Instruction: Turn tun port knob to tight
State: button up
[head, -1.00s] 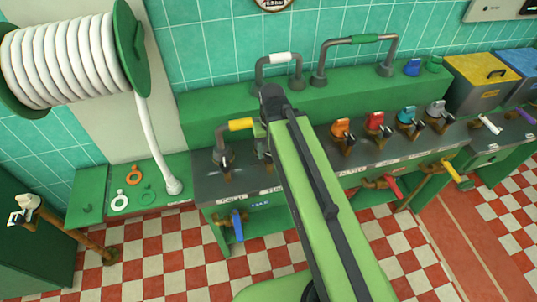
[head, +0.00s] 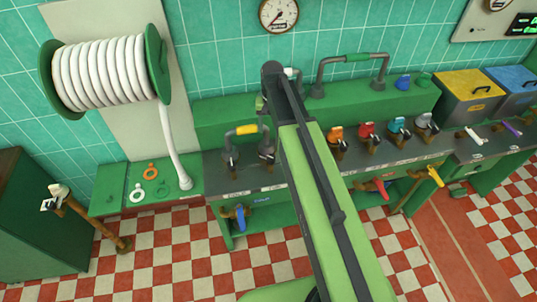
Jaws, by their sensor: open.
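My arm rises through the middle of the head view, and its far end hides my gripper, so no fingertips show. Four coloured valve knobs stand in a row on the grey bench top (head: 312,170), right of my arm: orange (head: 336,133), red (head: 367,130), teal (head: 398,125) and grey (head: 425,121). The bench labels are too small to read, so I cannot tell which knob is the tun port knob or how it is set. My arm's end is up and left of these knobs, apart from them in the picture.
A blue handle (head: 240,217), red handle (head: 382,188) and yellow handle (head: 435,176) stick out from the bench front. A hose reel (head: 105,73) hangs at left. The checkered floor (head: 165,262) before the bench looks clear.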

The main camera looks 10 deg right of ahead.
aim_at(271, 157)
notch_tip(271, 157, down, 18)
jog(key=b, duration=1.7)
jog(key=shift+r, duration=0.25)
